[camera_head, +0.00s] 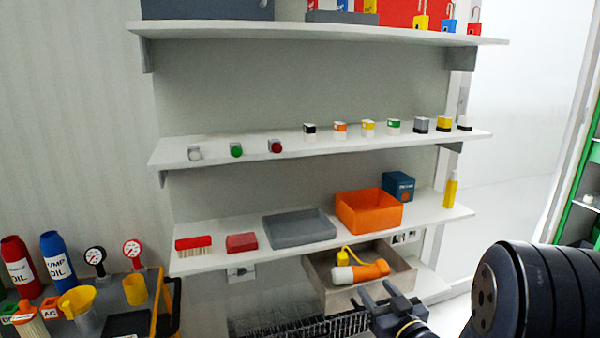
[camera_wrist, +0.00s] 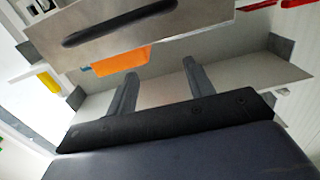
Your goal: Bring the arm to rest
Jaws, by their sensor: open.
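My gripper (camera_head: 376,290) is at the lower middle of the head view, in front of an open drawer (camera_head: 408,284) under the lowest shelf. Its two fingers show apart in the wrist view (camera_wrist: 160,70), with nothing between them. The dark rounded links of my arm fill the lower right of the head view. In the wrist view, which looks upside down, the drawer front (camera_wrist: 200,25) with its long black handle (camera_wrist: 120,22) is just beyond the fingertips. I cannot tell whether they touch it.
The drawer holds an orange-and-white item (camera_head: 362,271) and a yellow one (camera_head: 349,256). An orange bin (camera_head: 368,213), grey tray (camera_head: 299,230) and blue box (camera_head: 398,187) stand on the lowest shelf (camera_head: 225,260). Oil bottles (camera_head: 57,262) and gauges stand at left. A green rack (camera_head: 577,200) is at right.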

